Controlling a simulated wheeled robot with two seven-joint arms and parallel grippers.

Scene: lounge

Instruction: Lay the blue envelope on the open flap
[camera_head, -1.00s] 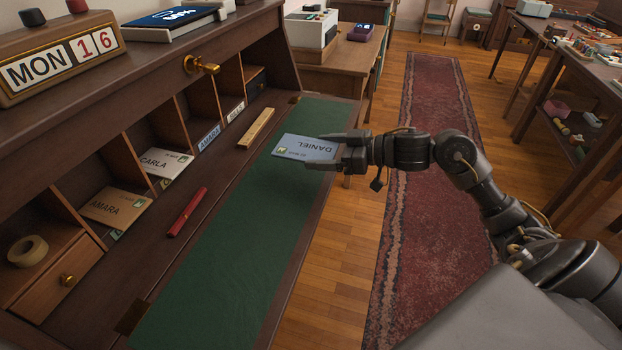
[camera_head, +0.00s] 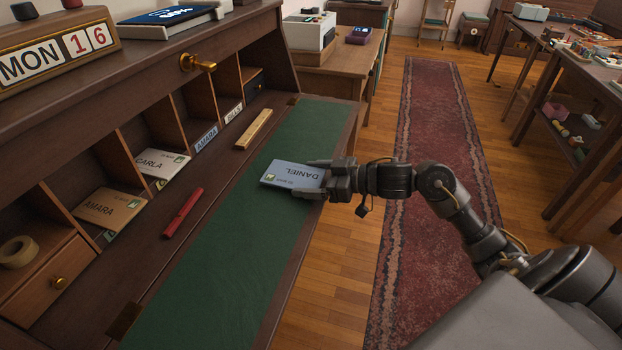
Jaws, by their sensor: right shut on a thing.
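The blue envelope (camera_head: 290,174), marked DANIEL, is over the far half of the open flap (camera_head: 215,245), whose top is green with a dark wood edge. My right gripper (camera_head: 318,178) is shut on the envelope's right end, with its fingers over the flap's right edge. The envelope looks nearly flat and close to the green surface; I cannot tell whether it touches it. My left gripper is not in view.
A red stick (camera_head: 183,212) and a wooden ruler-like bar (camera_head: 254,129) lie along the desk beside the flap. The pigeonholes hold a brown AMARA envelope (camera_head: 110,207) and a white CARLA envelope (camera_head: 162,163). The near part of the flap is clear.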

